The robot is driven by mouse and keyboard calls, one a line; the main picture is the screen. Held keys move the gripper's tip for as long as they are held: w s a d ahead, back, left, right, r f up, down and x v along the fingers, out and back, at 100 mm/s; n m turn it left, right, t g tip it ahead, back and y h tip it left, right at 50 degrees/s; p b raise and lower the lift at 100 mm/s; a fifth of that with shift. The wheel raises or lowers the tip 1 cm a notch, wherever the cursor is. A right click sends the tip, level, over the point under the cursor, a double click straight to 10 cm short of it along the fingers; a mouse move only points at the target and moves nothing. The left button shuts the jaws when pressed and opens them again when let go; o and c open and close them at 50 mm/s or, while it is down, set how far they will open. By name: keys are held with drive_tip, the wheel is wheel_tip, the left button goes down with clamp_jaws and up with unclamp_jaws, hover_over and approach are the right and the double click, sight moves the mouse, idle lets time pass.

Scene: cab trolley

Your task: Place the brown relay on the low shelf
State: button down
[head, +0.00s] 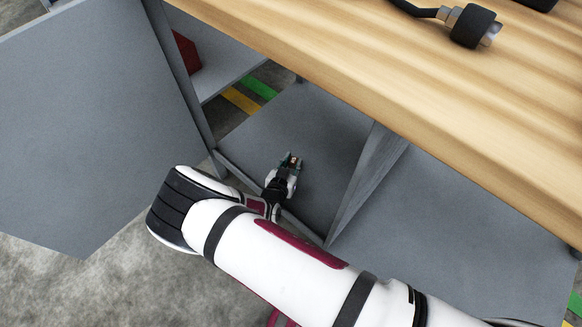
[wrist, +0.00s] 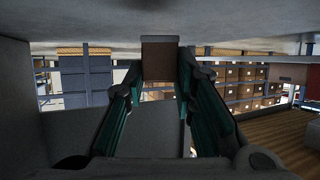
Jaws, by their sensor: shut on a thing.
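My gripper (head: 291,160) reaches into the grey trolley under the wooden top, over a grey shelf surface (head: 318,128). It is shut on the brown relay, a small brown block that shows between the fingertips in the wrist view (wrist: 160,58). In the head view only a small brown bit of the relay shows at the fingertips. I cannot tell for sure whether the relay touches the shelf.
The wooden top (head: 400,75) overhangs the shelf. An upright grey divider (head: 368,180) stands right of my gripper. A grey door panel (head: 85,110) hangs open at left. A red object (head: 187,52) lies in the back left bay. A black-tipped tool (head: 472,27) lies on top.

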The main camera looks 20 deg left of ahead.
sight(290, 168)
drive_tip(key=shift+w+a, duration=0.25)
drive_tip(key=shift+w, duration=0.15)
drive_tip(key=f+b, duration=0.2)
drive_tip(key=f, duration=0.1)
drive_tip(key=shift+w+a+f+b, duration=0.2)
drive_tip(key=shift+w+f+b, duration=0.05)
drive_tip(key=shift+f+b, duration=0.15)
drive_tip(key=c, duration=1.3)
unclamp_jaws()
drive_tip(key=shift+c, duration=0.2)
